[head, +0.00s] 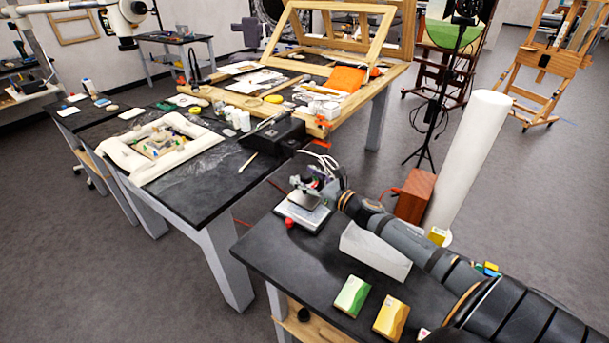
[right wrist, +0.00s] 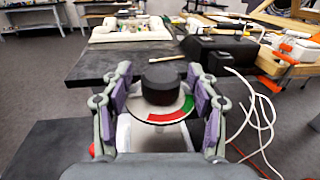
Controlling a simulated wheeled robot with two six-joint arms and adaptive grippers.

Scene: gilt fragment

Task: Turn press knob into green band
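The press knob (right wrist: 162,84) is a black round cap in the middle of the right wrist view. It stands above a pale dial disc with a green band (right wrist: 188,105) at its right front and a red band (right wrist: 165,117) at its front. No pointer mark shows on the knob. My right gripper (right wrist: 160,74) is open, with its purple-padded fingers on either side of the knob and visible gaps. In the head view, my right gripper (head: 314,186) is at the small press (head: 303,213) and hides the knob. My left gripper is not in view.
A red button (head: 289,223) sits on the press's front corner. A white block (head: 375,251) stands beside my right forearm. A green box (head: 351,296) and a yellow box (head: 390,318) lie nearer on the dark table (head: 262,250). White cables (right wrist: 258,110) hang right of the gripper.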

